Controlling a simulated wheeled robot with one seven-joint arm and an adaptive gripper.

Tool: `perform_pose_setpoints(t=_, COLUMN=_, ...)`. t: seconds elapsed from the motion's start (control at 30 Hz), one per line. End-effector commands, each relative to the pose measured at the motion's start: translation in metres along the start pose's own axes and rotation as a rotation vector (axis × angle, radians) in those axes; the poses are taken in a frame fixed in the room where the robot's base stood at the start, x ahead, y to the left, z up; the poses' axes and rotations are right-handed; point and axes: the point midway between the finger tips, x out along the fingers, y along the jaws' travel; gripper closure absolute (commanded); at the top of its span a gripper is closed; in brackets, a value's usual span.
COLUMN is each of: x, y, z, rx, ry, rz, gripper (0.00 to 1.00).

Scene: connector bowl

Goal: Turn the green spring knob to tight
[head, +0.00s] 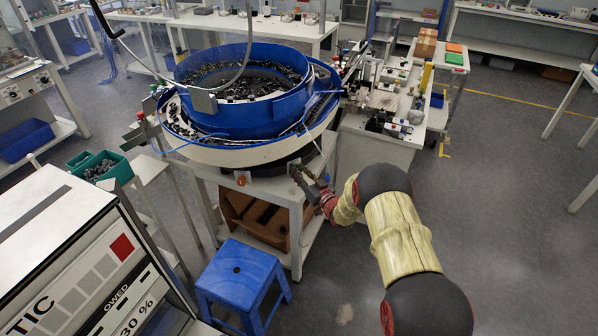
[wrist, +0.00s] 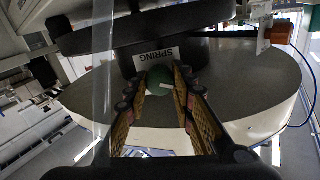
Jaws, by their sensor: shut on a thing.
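The green spring knob (wrist: 158,78) sits between the two fingers of my gripper (wrist: 161,82) in the wrist view. A short white mark (wrist: 168,87) shows on the knob's face, pointing to the right. The label reading SPRING (wrist: 157,57) appears upside down just above the knob, on a dark part under the bowl. My gripper (head: 302,174) is shut on the knob, one finger on each side. In the head view it reaches in under the bowl's right front edge, and the green knob is hidden there.
The blue feeder bowl (head: 220,121) overhangs my gripper. An orange-red knob (head: 242,179) is on the machine's front to the left. A blue stool (head: 236,272) stands in front. A cluttered bench (head: 385,150) is at right; the floor right of my arm is open.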

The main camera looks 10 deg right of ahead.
Motion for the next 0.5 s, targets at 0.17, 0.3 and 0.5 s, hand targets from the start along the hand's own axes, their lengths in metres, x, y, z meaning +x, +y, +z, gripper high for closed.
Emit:
perform_pose_setpoints(t=0.17, x=-0.0001, y=0.0004, z=0.0000, rx=0.167, ry=-0.001, rz=0.001, gripper=1.00)
perform_pose_setpoints(t=0.3, x=-0.0002, y=0.0007, z=0.0002, rx=0.300, ry=-0.002, rz=0.001, gripper=1.00)
perform_pose_setpoints(t=0.5, x=-0.0001, y=0.0012, z=0.0002, rx=0.490, ry=-0.001, rz=0.001, gripper=1.00)
